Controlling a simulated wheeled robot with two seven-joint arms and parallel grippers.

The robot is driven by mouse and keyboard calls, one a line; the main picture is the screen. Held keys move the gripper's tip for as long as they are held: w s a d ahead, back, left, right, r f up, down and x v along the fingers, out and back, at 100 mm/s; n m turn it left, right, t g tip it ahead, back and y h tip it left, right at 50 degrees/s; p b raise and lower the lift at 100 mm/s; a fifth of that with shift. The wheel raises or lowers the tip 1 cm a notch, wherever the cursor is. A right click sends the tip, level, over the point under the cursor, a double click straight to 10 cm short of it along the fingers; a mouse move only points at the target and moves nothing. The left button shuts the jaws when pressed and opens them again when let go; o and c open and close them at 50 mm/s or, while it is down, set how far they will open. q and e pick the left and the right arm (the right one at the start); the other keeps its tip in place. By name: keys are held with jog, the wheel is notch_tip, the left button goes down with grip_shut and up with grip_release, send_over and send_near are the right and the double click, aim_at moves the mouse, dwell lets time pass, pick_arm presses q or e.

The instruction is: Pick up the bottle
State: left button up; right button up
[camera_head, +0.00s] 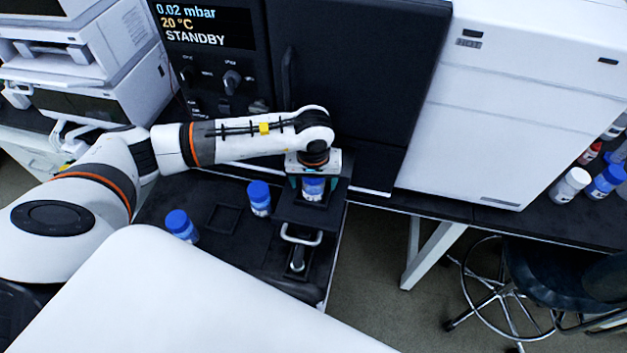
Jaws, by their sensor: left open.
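A second blue-capped bottle (260,199) stands just left of the platform, and a third bottle (181,226) stands further left. The task does not say which bottle is meant. My right gripper is not in view.
A black cabinet (350,90) with a STANDBY display (205,25) rises behind the bench. A metal handle (301,238) sits in front of the platform. A large white instrument (515,110) is at right, with several more bottles (570,185) beside it. A stool (560,270) stands below.

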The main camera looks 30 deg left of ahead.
pick_arm(q)
jog(key=c, duration=1.1)
jog(key=shift+r, duration=0.1)
